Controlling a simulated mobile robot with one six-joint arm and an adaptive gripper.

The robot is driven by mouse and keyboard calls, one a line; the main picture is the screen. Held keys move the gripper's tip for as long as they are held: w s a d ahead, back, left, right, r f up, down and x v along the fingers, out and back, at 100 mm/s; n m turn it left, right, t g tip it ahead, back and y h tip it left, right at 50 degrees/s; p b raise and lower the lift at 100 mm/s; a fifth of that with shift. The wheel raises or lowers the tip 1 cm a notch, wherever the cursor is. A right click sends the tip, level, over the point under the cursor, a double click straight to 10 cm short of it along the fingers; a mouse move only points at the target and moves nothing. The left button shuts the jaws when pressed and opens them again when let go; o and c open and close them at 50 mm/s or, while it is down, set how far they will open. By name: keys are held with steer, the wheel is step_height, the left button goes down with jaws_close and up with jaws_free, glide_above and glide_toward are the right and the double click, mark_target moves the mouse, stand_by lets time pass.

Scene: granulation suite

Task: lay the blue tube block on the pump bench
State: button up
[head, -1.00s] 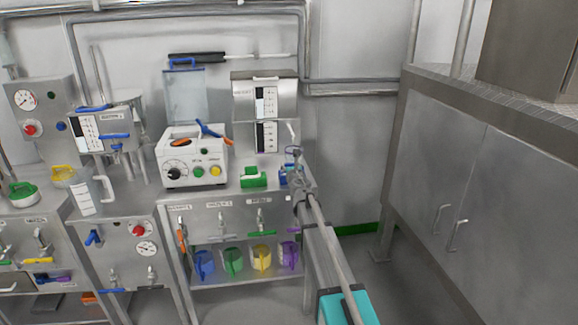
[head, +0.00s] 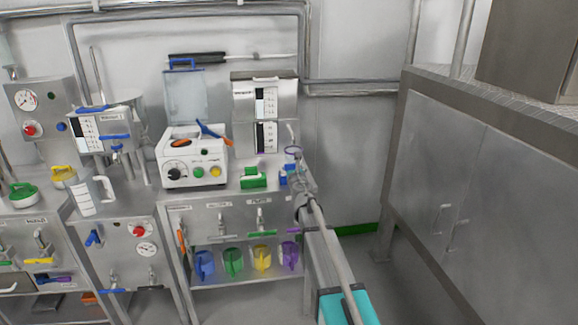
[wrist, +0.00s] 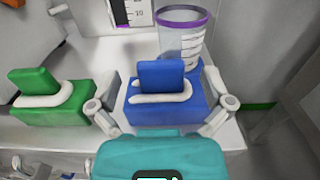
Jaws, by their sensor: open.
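The blue tube block (wrist: 163,106) has a white tube looped around its upright part. It sits on the steel bench top (head: 228,192) near its right edge; it shows small and partly hidden in the head view (head: 284,177). My gripper (wrist: 162,112) is open, with one finger on each side of the block's base. The fingers look very close to its sides; I cannot tell whether they touch. In the head view my gripper (head: 296,180) is at the bench's right end.
A green tube block (wrist: 50,100) stands left of the blue one. A clear purple-rimmed beaker (wrist: 181,38) stands right behind the blue block. A white pump unit (head: 192,160) is farther left. Coloured jugs (head: 233,261) stand on the shelf below. The floor lies beyond the right edge.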

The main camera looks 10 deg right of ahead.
steer(key=s, duration=0.9)
steer(key=shift+s, duration=0.3)
steer(key=shift+d, duration=0.1)
steer(key=s+d+f+m+g+h, duration=0.4)
steer(key=s+m, duration=0.2)
steer(key=m, duration=0.5)
steer(key=s+d+f+m+g+h, duration=0.4)
steer(key=s+m, duration=0.3)
steer(key=m, duration=0.4)
steer(key=s+a+f+m+g+y, duration=0.4)
steer(key=s+m, duration=0.3)
steer(key=s, duration=0.3)
steer(key=s+a+f+m+g+y, duration=0.4)
steer(key=s+a+f+m+g, duration=0.1)
steer(key=s, duration=0.5)
steer(key=shift+s+a+f+m+g, duration=0.25)
steer(key=shift+f+m+g, duration=0.25)
steer(key=shift+f+m, duration=0.4)
